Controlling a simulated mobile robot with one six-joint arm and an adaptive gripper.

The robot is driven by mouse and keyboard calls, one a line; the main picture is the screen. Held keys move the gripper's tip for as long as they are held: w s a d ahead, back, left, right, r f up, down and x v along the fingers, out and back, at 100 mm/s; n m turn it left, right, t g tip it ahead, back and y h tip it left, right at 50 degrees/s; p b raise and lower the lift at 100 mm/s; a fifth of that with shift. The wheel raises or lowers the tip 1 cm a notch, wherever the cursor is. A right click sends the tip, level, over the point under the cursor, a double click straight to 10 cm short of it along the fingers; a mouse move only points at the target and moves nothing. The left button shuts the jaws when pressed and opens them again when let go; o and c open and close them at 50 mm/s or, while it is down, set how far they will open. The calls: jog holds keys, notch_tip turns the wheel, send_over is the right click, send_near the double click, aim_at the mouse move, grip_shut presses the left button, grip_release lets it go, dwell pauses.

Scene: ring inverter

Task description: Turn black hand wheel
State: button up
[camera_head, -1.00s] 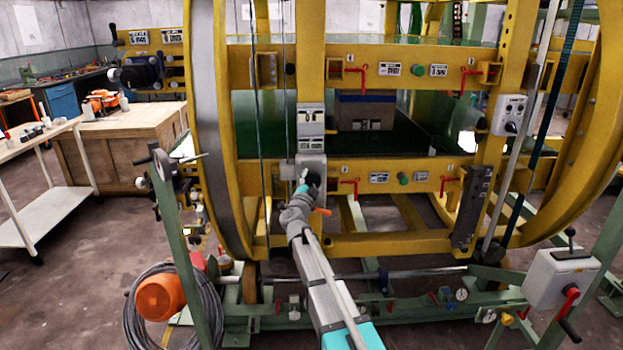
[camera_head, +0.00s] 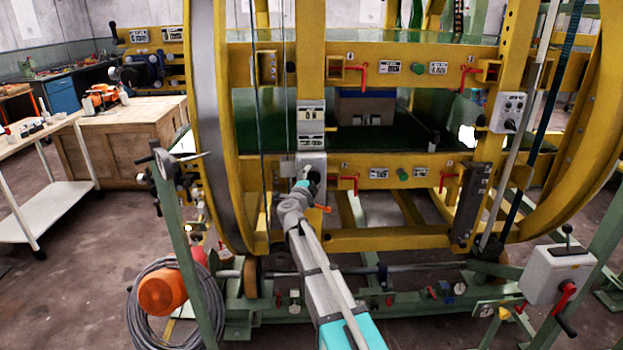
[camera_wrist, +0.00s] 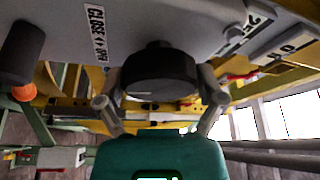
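The black hand wheel (camera_wrist: 160,75) sits on a grey panel above my gripper in the wrist view. A "CLOSE / OPEN" label is on the panel to its left. My gripper (camera_wrist: 160,98) has one finger at each side of the wheel, and both appear to rest against its rim. The fingertips are partly hidden by the wheel. In the head view my gripper (camera_head: 309,185) is at the grey panel (camera_head: 312,160) on the yellow frame's lower left. The wheel is hard to tell from the gripper there.
Red levers (camera_head: 447,180) line the yellow beam (camera_head: 420,163). A green base frame (camera_head: 255,315) crosses below. An orange motor (camera_head: 160,295) and coiled cable stand lower left.

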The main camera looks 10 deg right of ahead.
jog(key=shift+o, duration=0.7)
